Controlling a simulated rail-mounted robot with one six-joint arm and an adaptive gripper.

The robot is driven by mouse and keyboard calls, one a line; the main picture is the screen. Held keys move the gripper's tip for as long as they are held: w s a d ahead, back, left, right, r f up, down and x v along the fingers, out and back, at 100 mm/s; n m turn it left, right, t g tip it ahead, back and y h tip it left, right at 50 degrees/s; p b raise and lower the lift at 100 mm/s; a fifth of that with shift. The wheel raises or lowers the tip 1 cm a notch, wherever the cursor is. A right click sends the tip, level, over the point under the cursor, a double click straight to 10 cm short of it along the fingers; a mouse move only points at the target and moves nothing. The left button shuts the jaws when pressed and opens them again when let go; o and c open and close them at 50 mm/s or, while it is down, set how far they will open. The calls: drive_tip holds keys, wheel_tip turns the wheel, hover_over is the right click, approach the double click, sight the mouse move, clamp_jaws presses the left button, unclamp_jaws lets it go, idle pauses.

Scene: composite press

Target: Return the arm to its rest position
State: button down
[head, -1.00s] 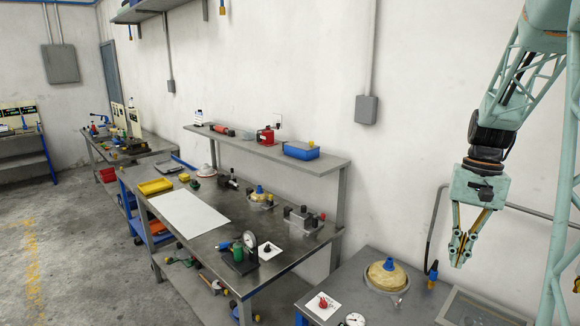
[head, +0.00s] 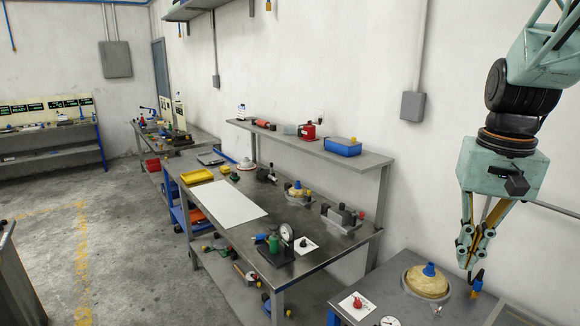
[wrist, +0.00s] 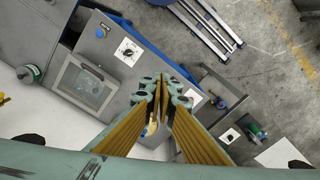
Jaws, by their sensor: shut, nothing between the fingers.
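My gripper (head: 469,262) hangs from the pale green arm at the right of the head view, fingers pointing down. Its fingers are shut with nothing between them. It is in the air, near a small table that carries a round tan part with a blue cap (head: 429,270). In the wrist view the closed fingertips (wrist: 164,82) show above a grey bench surface, and the fingers partly cover a tan object below them.
A long metal workbench (head: 322,257) with a white sheet (head: 221,203) and several tools stands in the middle. A shelf above it holds a blue box (head: 342,147). A grey box (head: 413,105) is fixed to the wall. Open floor (head: 125,250) lies left.

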drive_tip(key=s+a+n+t+b, duration=0.3)
drive_tip(key=s+a+n+b, duration=0.2)
drive_tip(key=s+a, duration=1.4)
drive_tip(key=shift+s+a+n, duration=0.2)
drive_tip(key=shift+s+n, duration=0.1)
drive_tip(key=shift+s, duration=0.35)
